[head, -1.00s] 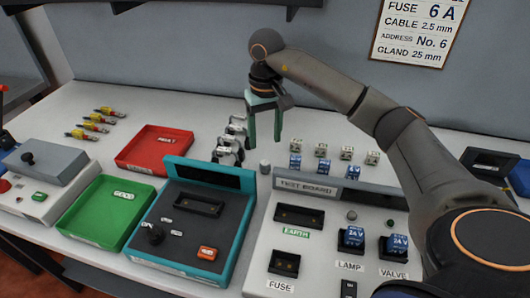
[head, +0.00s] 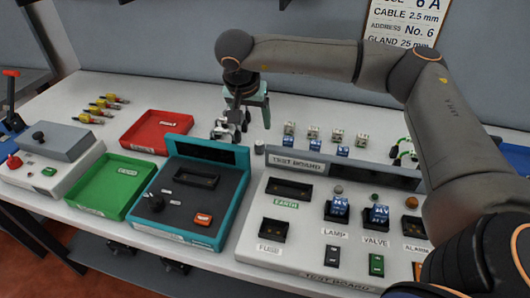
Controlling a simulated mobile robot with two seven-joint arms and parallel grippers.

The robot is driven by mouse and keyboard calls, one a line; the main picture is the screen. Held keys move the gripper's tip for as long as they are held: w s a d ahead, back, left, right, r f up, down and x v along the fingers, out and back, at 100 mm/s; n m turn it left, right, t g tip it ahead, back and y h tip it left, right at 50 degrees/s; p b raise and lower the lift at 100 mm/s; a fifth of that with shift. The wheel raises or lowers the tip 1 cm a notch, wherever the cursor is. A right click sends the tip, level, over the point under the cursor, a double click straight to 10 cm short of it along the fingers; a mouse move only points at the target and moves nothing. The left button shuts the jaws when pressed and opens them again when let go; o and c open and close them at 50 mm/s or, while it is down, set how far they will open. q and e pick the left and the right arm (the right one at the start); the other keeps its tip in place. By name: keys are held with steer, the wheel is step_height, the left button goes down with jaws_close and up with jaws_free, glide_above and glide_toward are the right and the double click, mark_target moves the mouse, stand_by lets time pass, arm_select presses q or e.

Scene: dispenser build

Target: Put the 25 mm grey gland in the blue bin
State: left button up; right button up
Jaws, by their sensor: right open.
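A cluster of grey and dark metallic parts (head: 226,127), probably the glands, stands on the bench behind the teal-framed panel. I cannot read sizes on them, and my gripper partly hides them. A small grey cylinder (head: 259,147) stands nearer, beside the panel's back corner. My right gripper (head: 249,116) points down at the cluster with its teal fingers apart. It is open and nothing shows held; whether a finger touches a part is unclear. My left gripper is not in view.
A red tray (head: 152,125) and a green tray (head: 85,206) lie left of the teal-framed panel (head: 184,238). The test board (head: 300,232) fills the front right. Small relay-like blocks (head: 312,133) stand behind it. Yellow-and-red parts (head: 98,110) lie at the back left.

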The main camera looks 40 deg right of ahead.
mark_target(260, 143)
steer(key=p+x, duration=0.1)
steer(key=x, duration=1.1)
steer(key=shift+w+d+f, duration=0.1)
steer(key=shift+d+f, duration=0.15)
jaws_close()
